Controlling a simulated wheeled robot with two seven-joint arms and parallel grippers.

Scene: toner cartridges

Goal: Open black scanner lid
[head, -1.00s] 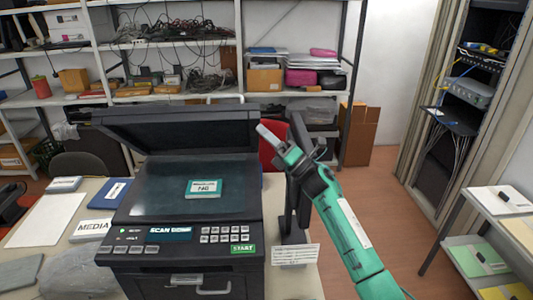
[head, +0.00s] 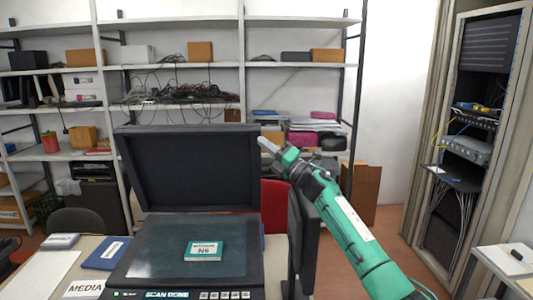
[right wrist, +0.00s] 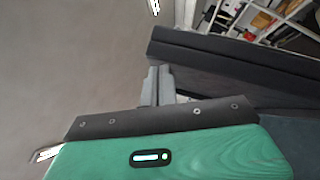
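The black scanner lid (head: 190,168) stands raised, close to upright, at the back of the scanner (head: 150,250), its recessed underside facing me. On the glass lies a teal and white box (head: 204,250) labelled N6. My right gripper (head: 268,145) is at the lid's upper right edge; whether it touches is unclear. In the right wrist view its grey fingers (right wrist: 158,86) are together with nothing visible between them, beside the dark lid (right wrist: 230,65). My left gripper is not in view.
A dark upright screen (head: 303,230) stands just right of the scanner, under my right arm. A blue box (head: 107,253) and a MEDIA label (head: 84,289) lie on the table at left. Shelves (head: 180,62) stand behind.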

